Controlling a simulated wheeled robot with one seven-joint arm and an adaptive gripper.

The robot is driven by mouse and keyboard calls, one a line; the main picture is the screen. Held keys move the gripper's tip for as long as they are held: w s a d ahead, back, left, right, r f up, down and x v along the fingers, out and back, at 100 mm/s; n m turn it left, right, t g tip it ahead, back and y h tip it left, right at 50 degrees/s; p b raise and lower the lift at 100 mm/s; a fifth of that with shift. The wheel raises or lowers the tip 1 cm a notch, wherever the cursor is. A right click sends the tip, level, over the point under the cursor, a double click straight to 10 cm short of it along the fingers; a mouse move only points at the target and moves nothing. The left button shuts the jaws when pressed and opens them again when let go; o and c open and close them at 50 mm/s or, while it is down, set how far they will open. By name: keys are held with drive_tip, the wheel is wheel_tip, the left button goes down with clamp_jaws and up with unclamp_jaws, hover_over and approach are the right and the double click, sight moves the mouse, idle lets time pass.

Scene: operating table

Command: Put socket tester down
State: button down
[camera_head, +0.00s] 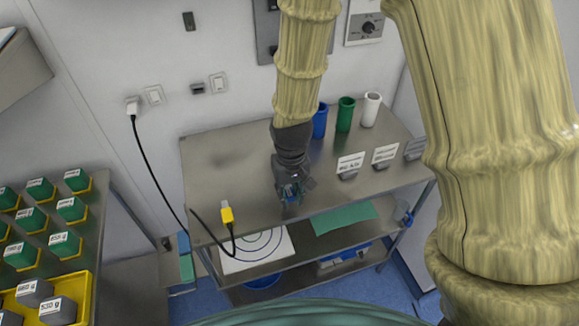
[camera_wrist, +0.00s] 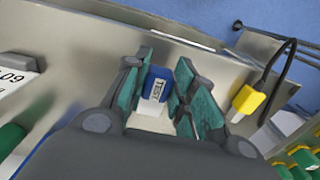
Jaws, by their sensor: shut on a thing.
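The socket tester (camera_wrist: 157,92) is a small block with a blue top, a white lower part and a label reading TEST. In the wrist view it sits between the teal fingers of my gripper (camera_wrist: 165,76), which is shut on it. In the head view my gripper (camera_head: 291,194) points down near the front edge of the steel table (camera_head: 225,160), right of the yellow plug. The fingers mostly hide the tester there. I cannot tell whether it touches the tabletop.
Blue (camera_head: 320,121), green (camera_head: 345,114) and white (camera_head: 371,109) cups and label stands (camera_head: 350,166) are behind and right. The tabletop's left part is clear. A shelf (camera_head: 300,245) lies below.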

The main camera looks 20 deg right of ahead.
drive_tip(key=w+d+p, duration=0.1)
drive_tip(key=w+p, duration=0.1)
drive_tip(key=w, duration=0.1)
drive_tip(key=w+d+p, duration=0.1)
drive_tip(key=w+d, duration=0.1)
drive_tip(key=w, duration=0.2)
drive_tip(key=w+d+p, duration=0.1)
drive_tip(key=w+p, duration=0.1)
drive_tip(key=w, duration=0.2)
drive_tip(key=shift+w+d+f+p, duration=0.1)
drive_tip(key=shift+d+f+p, duration=0.15)
drive_tip(key=shift+p, duration=0.1)
drive_tip(key=shift+f+p, duration=0.95)
drive_tip(key=shift+f, duration=0.8)
drive_tip(key=shift+f, duration=0.15)
drive_tip(key=c, duration=1.2)
unclamp_jaws()
drive_tip(key=shift+o, duration=0.2)
drive_tip(key=shift+r, duration=0.25)
wheel_tip(320, 180, up, 12)
drive_tip(key=b, duration=0.4)
